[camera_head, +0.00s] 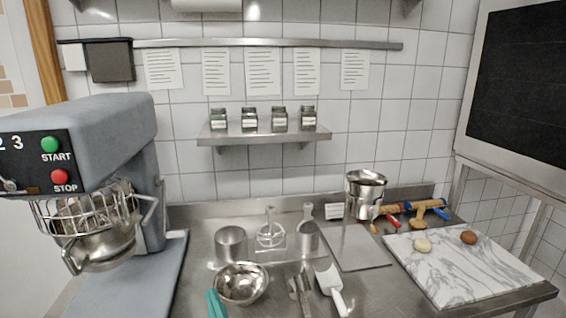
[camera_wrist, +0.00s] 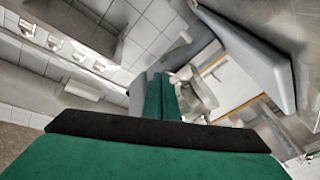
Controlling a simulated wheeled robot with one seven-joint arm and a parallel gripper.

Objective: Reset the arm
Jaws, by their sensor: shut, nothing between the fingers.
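My gripper (camera_wrist: 161,95) shows in the wrist view as green fingers behind a black edge. The fingers are shut with nothing between them. They stand in the air, apart from the things behind them. In the head view a teal piece (camera_head: 214,303) shows at the bottom edge, beside the metal mixing bowl (camera_head: 242,284). I cannot tell whether it is my fingertips. The rest of my arm is not seen in the head view.
A grey stand mixer (camera_head: 100,140) rises at the left. The steel counter holds a steel pot (camera_head: 365,193), a white scoop (camera_head: 331,290) and a marble board (camera_head: 455,265) at the right. A wall shelf (camera_head: 262,134) carries several jars. The air above the middle counter is free.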

